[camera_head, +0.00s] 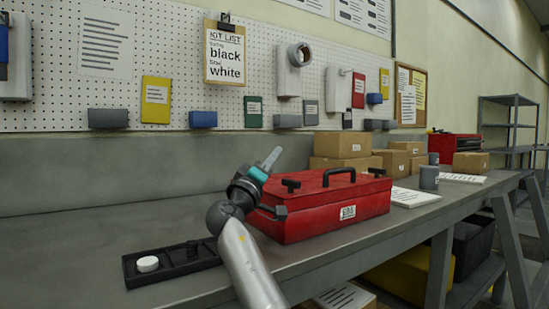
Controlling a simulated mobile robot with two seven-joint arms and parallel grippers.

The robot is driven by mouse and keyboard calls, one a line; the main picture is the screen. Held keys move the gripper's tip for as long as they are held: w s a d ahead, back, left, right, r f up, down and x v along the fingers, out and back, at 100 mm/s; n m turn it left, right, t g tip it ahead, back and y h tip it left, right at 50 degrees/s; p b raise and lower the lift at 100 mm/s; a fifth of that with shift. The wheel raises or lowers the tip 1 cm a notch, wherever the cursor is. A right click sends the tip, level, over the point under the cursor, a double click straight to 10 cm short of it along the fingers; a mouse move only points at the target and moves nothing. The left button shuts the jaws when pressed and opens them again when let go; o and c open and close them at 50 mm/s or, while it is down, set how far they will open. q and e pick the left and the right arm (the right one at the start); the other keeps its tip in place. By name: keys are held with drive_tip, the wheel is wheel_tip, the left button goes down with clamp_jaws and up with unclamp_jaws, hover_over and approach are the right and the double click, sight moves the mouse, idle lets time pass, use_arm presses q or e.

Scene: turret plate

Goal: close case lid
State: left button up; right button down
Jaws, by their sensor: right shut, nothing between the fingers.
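The red case (325,222) stands on the grey workbench, with a white label on its front. Its red lid (320,190) lies down over the case and looks closed; I cannot tell whether a small gap is left at the seam. A black handle (338,172) is on top of the lid, with dark fittings to either side of it. My right gripper (272,158) is shut and empty, pointing up at the left end of the case. My left gripper is out of view.
A black tray (178,282) with a white round piece (147,264) lies left of my arm. Cardboard boxes (345,145) stand behind the case. White papers (412,197) and a grey cup (429,178) are to its right. The bench's left back is clear.

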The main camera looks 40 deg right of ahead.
idle(0.3)
drive_tip(key=shift+a+f, duration=0.15)
drive_tip(key=shift+a, duration=0.05)
use_arm(q)
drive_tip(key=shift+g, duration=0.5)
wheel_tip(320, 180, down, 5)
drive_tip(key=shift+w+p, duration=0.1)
drive_tip(key=shift+p, duration=1.1)
use_arm(e)
drive_tip(key=v, duration=1.4)
drive_tip(key=shift+s+a, duration=0.15)
drive_tip(key=shift+a, duration=0.25)
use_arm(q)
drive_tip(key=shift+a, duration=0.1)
use_arm(e)
drive_tip(key=shift+f, duration=0.15)
